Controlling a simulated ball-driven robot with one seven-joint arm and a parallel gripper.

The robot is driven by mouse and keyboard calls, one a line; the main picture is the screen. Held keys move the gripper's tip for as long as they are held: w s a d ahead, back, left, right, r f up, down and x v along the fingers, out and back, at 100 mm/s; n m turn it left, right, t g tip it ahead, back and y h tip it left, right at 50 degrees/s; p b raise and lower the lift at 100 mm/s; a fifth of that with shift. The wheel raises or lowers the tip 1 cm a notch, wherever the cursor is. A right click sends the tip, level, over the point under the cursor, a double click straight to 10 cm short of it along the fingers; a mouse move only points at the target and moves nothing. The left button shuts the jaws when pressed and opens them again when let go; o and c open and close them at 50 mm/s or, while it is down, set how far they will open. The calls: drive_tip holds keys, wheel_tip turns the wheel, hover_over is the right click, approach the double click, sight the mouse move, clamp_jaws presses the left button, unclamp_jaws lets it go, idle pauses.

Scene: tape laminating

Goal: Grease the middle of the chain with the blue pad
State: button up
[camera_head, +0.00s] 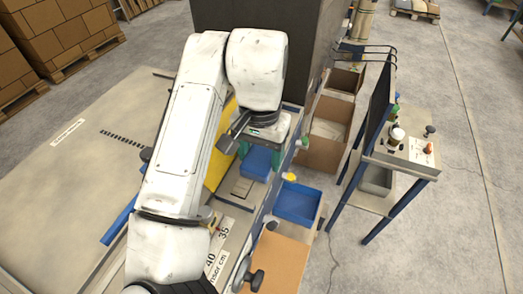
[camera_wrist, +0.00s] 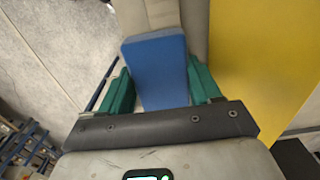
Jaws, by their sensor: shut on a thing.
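The blue pad (camera_wrist: 157,65) is a flat block between the two green fingers of my gripper (camera_wrist: 160,84) in the wrist view. The fingers are shut on its sides, and its far end sticks out beyond them. In the head view the blue pad (camera_head: 257,162) shows below my gripper (camera_head: 258,146), over the right part of the worktable and apart from the blue bin. A dark segmented strip (camera_head: 124,140), which may be the chain, lies on the table left of my arm. My arm may hide part of it. No chain is clear in the wrist view.
A yellow panel (camera_wrist: 262,55) stands beside the gripper. A blue bin (camera_head: 297,204) and cardboard boxes (camera_head: 323,148) are to the right. A side stand (camera_head: 405,150) with knobs stands farther right. The worktable's left part (camera_head: 70,185) is largely clear.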

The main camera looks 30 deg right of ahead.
drive_tip(key=shift+w+d+r, duration=0.1)
drive_tip(key=shift+w+d, duration=0.4)
drive_tip(key=shift+d, duration=0.2)
drive_tip(key=shift+w+d, duration=0.45)
drive_tip(key=shift+d, duration=0.25)
drive_tip(key=shift+w+d, duration=0.55)
drive_tip(key=shift+d, duration=0.15)
drive_tip(key=shift+w+d, duration=0.5)
drive_tip(key=shift+d, duration=0.2)
drive_tip(key=shift+w+d, duration=0.55)
drive_tip(key=shift+d, duration=0.2)
drive_tip(key=shift+w+d, duration=0.5)
drive_tip(key=shift+d, duration=0.2)
wheel_tip(320, 180, up, 8)
